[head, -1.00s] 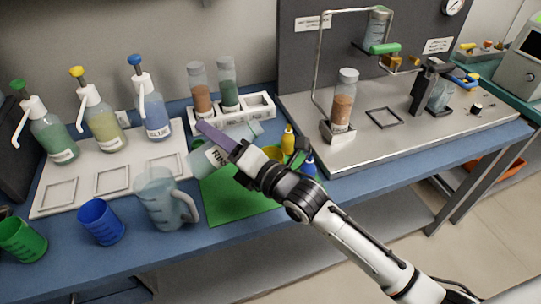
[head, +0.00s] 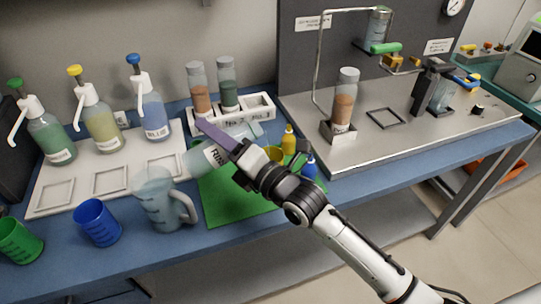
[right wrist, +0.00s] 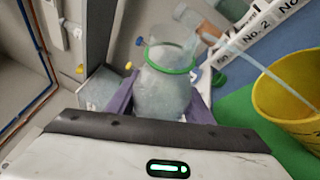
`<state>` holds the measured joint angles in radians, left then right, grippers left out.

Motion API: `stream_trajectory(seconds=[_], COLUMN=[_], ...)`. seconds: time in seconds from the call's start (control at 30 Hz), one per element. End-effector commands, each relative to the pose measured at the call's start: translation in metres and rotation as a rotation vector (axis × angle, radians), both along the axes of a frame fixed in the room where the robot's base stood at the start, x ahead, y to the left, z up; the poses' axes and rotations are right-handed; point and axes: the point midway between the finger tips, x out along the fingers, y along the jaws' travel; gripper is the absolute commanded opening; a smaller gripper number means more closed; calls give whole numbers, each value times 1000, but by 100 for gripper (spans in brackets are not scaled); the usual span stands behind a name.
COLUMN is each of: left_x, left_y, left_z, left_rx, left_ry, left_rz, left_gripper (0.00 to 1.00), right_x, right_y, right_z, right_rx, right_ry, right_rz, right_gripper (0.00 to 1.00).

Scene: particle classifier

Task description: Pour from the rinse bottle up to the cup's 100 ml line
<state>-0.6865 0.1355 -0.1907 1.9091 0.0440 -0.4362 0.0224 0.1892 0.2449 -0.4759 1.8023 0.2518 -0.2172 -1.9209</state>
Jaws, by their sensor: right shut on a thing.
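The rinse bottle (head: 205,158), pale and see-through with a label starting "RIN", is tilted well over, near horizontal, in the head view. My right gripper (head: 218,137) is shut on it. In the right wrist view the bottle (right wrist: 163,92) sits between the purple fingers, with a green ring at its neck. A yellow cup (right wrist: 283,85) stands to its right there; in the head view the cup (head: 274,153) is partly hidden behind my gripper. A thin pale line (right wrist: 265,68) reaches into this cup; I cannot tell whether it is liquid or a rod. The fill level is unclear.
A clear jug (head: 160,205), blue cup (head: 98,222) and green cup (head: 20,240) stand at the front left. Pump bottles (head: 155,115) stand on a white tray (head: 130,178). A vial rack (head: 258,110) is behind; small yellow (head: 289,142) and blue (head: 309,167) bottles are close right.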

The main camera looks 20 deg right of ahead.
Motion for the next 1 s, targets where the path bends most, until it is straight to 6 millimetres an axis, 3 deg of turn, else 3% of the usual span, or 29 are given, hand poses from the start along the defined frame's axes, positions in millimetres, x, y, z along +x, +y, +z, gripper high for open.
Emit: stream_trajectory(seconds=[1.0], left_x=[0], left_y=[0], left_z=[-5], left_rx=[0], left_ry=[0], left_rz=[0], left_gripper=[31], right_x=[0], right_y=[-3], right_z=[8], right_rx=[100], right_ry=[4], right_rz=[-1], right_gripper=[13])
